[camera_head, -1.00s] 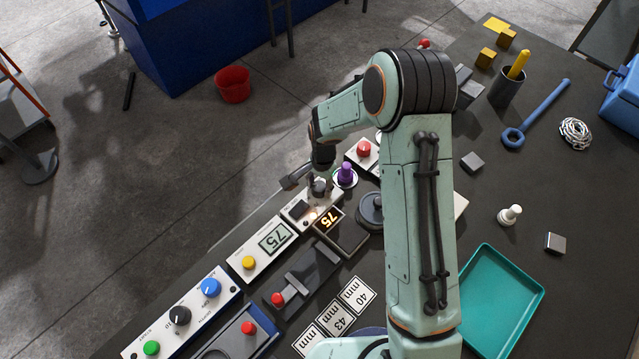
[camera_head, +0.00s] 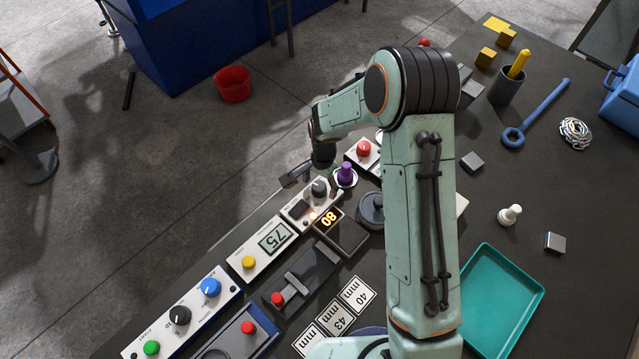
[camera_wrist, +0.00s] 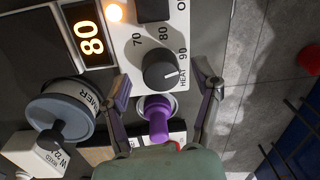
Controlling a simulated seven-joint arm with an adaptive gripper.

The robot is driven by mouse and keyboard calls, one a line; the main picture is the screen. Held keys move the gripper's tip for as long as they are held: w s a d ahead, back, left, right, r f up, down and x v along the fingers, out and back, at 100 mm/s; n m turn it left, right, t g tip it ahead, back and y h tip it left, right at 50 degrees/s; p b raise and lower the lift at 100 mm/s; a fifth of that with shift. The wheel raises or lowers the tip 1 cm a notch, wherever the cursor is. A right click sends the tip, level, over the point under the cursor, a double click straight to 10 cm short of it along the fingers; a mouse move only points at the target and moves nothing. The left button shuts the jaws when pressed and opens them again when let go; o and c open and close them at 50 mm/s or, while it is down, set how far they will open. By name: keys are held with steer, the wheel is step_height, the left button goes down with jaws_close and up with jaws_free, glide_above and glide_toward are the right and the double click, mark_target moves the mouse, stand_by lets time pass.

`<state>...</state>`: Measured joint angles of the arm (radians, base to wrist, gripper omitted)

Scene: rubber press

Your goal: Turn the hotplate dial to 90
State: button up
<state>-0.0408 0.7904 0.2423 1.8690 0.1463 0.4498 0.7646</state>
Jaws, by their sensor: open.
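The hotplate dial (camera_wrist: 160,70) is a dark round knob on a white panel marked 70, 80, 90 and HEAT. It also shows in the head view (camera_head: 319,188). Its white pointer line faces right in the wrist view, near the word HEAT. The hotplate display (camera_wrist: 91,46) reads 80, also seen in the head view (camera_head: 328,219). My gripper (camera_wrist: 163,80) is open and empty. Its two fingers lie on either side of the dial in the wrist view, and the head view shows it raised above the dial. An orange light (camera_wrist: 114,12) glows on the panel.
A purple knob (camera_wrist: 158,120) stands right beside the dial, between my fingers in the wrist view. A panel reading 75 (camera_head: 275,239) and a red-knobbed unit (camera_head: 363,149) flank the hotplate. The teal tray (camera_head: 537,293) lies at right.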

mark_target(322, 188)
step_height(322, 188, up, 11)
steer(key=shift+s+d+r, duration=0.2)
steer(key=shift+d, duration=0.1)
